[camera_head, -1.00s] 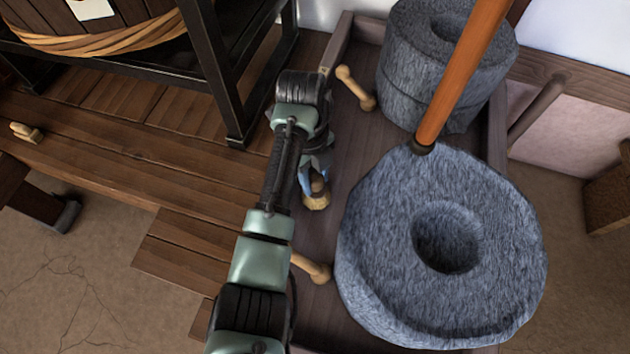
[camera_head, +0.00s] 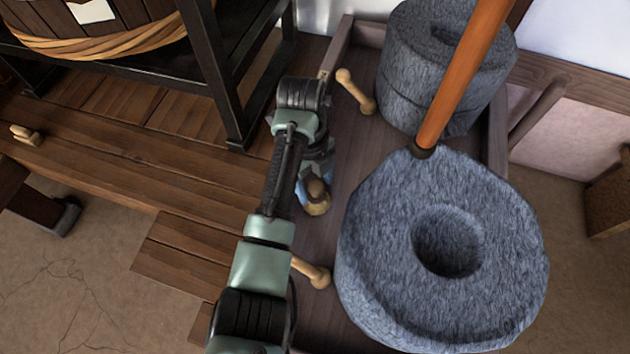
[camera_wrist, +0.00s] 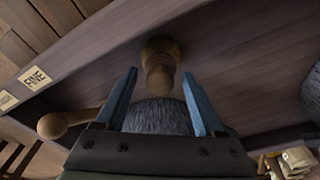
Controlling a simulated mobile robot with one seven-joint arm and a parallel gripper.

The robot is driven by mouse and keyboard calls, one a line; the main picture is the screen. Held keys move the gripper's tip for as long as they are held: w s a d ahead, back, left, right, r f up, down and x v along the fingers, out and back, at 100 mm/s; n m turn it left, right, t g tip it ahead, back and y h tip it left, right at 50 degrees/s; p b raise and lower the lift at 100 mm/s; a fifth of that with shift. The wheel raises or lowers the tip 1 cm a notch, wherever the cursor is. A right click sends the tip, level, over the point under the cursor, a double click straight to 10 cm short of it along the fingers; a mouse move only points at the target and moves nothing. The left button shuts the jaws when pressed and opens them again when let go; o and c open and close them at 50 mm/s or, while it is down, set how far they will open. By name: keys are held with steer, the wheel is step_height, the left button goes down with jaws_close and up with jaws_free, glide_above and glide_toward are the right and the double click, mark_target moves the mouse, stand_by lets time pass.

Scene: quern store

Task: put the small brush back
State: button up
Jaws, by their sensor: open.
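The small brush (camera_head: 318,207), with a rounded wooden handle and a straw-coloured bristle end, is on the floor of the wooden trough (camera_head: 346,150), beside the large millstone. In the wrist view the brush (camera_wrist: 160,47) has its handle end pointing toward me, between the fingertips. My gripper (camera_wrist: 159,76) is open, with one blue finger on each side of the handle. I cannot tell whether either finger touches it. In the head view my gripper (camera_head: 314,182) is partly hidden by my wrist.
A grey millstone with a round hole (camera_head: 500,250) lies close on the right, with a slanting wooden pole (camera_head: 465,70) above it. Another stone (camera_head: 410,75) stands behind. Wooden pegs (camera_head: 355,90) (camera_head: 310,272) are near. A "FINE" label (camera_wrist: 35,78) is on the trough edge.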

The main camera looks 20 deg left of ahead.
step_height(320, 180, up, 12)
steer(key=a+p, duration=0.1)
steer(key=p, duration=0.4)
steer(key=shift+w+f, duration=0.15)
steer(key=shift+w, duration=0.25)
steer(key=shift+a, duration=0.1)
steer(key=w+d+r+n+t, duration=0.4)
steer(key=w+r+t, duration=0.15)
steer(key=r, duration=0.25)
steer(key=w+d+r+n+t, duration=0.3)
steer(key=w+r+t, duration=0.2)
steer(key=w+r, duration=0.3)
steer(key=d+r+n+t, duration=0.2)
steer(key=r+n+t, duration=0.1)
steer(key=r, duration=0.5)
steer(key=d+r+n+t, duration=0.2)
steer(key=r+t, duration=0.1)
steer(key=r, duration=0.4)
steer(key=s+r+n+t, duration=0.6)
steer(key=s+r, duration=0.4)
steer(key=r, duration=0.3)
steer(key=s+r+n+t+y, duration=0.1)
steer(key=s+r+n+t, duration=0.4)
steer(key=s+r, duration=0.5)
step_height(320, 180, up, 4)
steer(key=shift+s+d+f+n+t, duration=0.25)
steer(key=shift+n+t, duration=0.1)
steer(key=shift+n, duration=0.25)
